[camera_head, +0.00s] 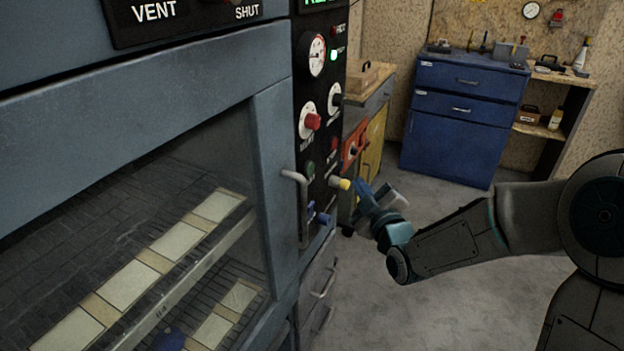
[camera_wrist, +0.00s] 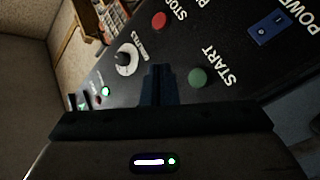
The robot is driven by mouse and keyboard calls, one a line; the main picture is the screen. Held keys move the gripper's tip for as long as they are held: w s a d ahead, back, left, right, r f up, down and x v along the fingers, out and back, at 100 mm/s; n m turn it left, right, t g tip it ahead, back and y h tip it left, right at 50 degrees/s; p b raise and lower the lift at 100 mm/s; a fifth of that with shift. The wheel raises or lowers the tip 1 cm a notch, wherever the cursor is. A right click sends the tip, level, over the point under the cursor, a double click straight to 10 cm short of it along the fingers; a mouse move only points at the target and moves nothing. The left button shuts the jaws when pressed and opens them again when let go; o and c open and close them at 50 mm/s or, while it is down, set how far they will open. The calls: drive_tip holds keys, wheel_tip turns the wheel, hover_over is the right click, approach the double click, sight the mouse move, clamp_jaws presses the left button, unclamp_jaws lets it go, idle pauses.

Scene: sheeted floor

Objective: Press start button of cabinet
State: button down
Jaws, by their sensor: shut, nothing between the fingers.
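The grey cabinet (camera_head: 272,130) with a glass door fills the left of the head view. Its black control panel (camera_head: 318,100) runs down the right edge of its front. The round green START button (camera_wrist: 199,77) shows in the wrist view with its label beside it; a small green button (camera_head: 310,168) shows on the panel in the head view. My gripper (camera_wrist: 158,75) is shut and empty. Its fingertips appear just left of the START button in the wrist view; contact cannot be told. In the head view my gripper (camera_head: 362,188) is right of the panel's lower part.
Near START are the red STOP button (camera_wrist: 159,20), the blue power switch (camera_wrist: 270,27) and a white dial (camera_wrist: 127,60). A door handle (camera_head: 298,205) and a yellow-tipped knob (camera_head: 339,183) stick out. A blue drawer cabinet (camera_head: 460,140) stands behind; the floor between is clear.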

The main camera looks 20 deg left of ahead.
sight(310, 170)
drive_tip(key=shift+a+r, duration=0.1)
drive_tip(key=shift+a, duration=0.05)
drive_tip(key=a, duration=0.8)
drive_tip(key=shift+w+a+p, duration=0.25)
drive_tip(key=shift+w+p, duration=0.05)
drive_tip(key=shift+w, duration=0.05)
drive_tip(key=shift+a+b, duration=0.15)
drive_tip(key=shift+b, duration=0.15)
idle(1.8)
drive_tip(key=shift+a+b, duration=0.25)
drive_tip(key=shift+b, duration=0.05)
